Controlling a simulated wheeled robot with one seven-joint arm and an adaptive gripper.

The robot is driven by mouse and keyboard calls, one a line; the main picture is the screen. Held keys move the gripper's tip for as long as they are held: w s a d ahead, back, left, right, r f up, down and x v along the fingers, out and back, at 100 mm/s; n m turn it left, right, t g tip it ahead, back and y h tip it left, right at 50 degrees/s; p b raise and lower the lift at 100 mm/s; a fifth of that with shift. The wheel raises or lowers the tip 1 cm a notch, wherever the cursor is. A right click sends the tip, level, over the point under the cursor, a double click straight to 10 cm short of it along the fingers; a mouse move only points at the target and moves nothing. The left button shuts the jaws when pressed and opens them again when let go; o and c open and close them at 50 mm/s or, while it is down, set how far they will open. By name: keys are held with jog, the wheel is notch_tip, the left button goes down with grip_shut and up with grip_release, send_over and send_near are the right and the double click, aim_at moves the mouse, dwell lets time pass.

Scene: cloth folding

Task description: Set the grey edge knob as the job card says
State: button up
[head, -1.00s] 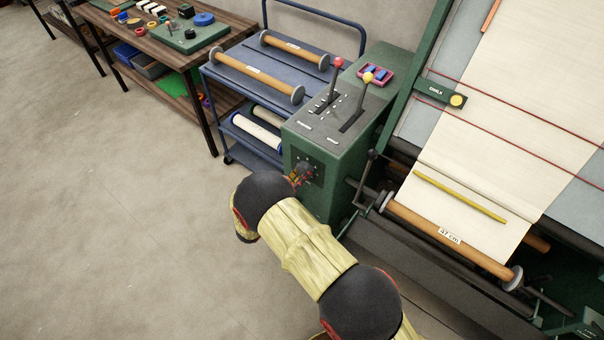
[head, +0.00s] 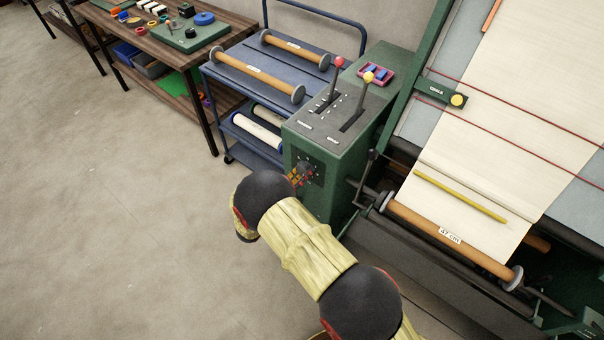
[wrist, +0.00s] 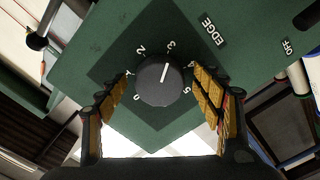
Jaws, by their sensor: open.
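The grey edge knob (wrist: 160,82) is round and dark, on a dark plate marked EDGE on the green cabinet (wrist: 255,65). Its white pointer line points up and slightly right, at or close to the 3. In the head view my gripper (head: 299,174) is at the cabinet's front face, covering the knob. I cannot make out a job card.
Two levers, with a red knob (head: 338,62) and a yellow knob (head: 368,78), rise from the cabinet top. A blue trolley (head: 225,78) with rollers stands behind it. The machine with cream cloth (head: 500,110) is at right. Floor (head: 110,220) at left is clear.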

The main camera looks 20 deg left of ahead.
jog(key=v, duration=1.2)
